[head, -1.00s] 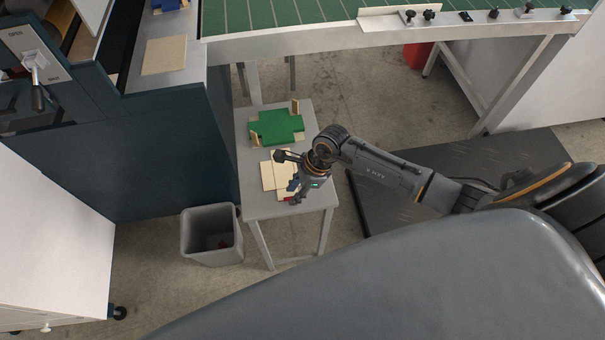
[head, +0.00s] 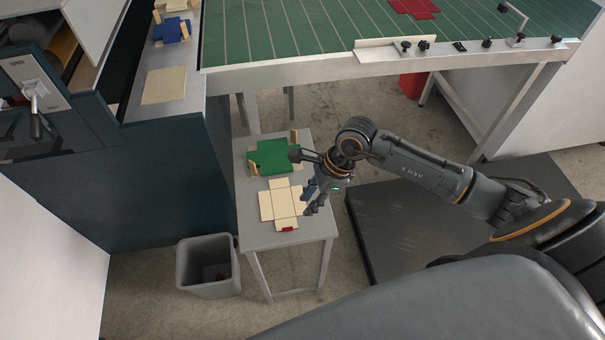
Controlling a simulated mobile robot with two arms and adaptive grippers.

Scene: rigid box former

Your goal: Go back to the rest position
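My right gripper (head: 303,183) is above the right edge of the small grey table (head: 253,233). Its fingers are spread wide with nothing between them. A cream cross-shaped blank (head: 280,203) lies flat on the table, just left of the gripper, with a red patch (head: 289,229) at its near end. A green cross-shaped blank (head: 272,157) lies behind it, with small wooden blocks at its edges. My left gripper is not in view.
A grey bin (head: 208,268) stands left of the table. A green conveyor (head: 300,30) with a red blank (head: 415,8) runs across the back. A dark machine (head: 120,170) at left carries a blue blank (head: 172,30) and a tan sheet (head: 164,86). A dark mat (head: 410,235) lies at right.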

